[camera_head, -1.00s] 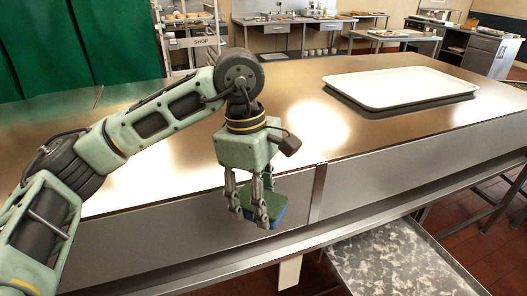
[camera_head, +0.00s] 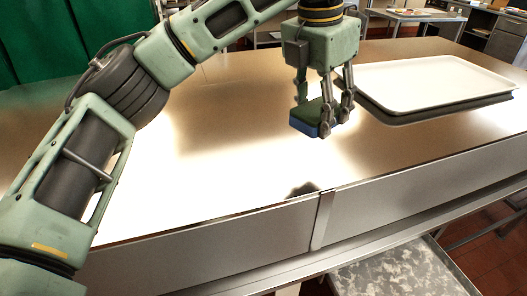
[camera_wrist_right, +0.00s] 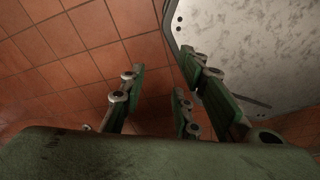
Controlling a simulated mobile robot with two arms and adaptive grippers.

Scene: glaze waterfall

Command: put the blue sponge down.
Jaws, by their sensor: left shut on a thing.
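A blue sponge (camera_head: 305,127) with a green upper layer is held in my left gripper (camera_head: 328,118) in the head view. The fingers are shut on it from the right side, and it hangs roughly level over the steel counter (camera_head: 215,165). A dark shadow lies on the counter near its front edge, apart from the sponge, so the sponge looks raised. How high it is I cannot tell exactly. My right gripper (camera_wrist_right: 163,78) shows in the right wrist view with its green-padded fingers spread and nothing between them.
A white tray (camera_head: 440,82) lies on the counter to the right of the sponge. The counter's left and middle are bare. A mottled grey metal surface (camera_head: 400,272) stands low in front; it also shows in the right wrist view (camera_wrist_right: 255,45), beside red floor tiles (camera_wrist_right: 60,60).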

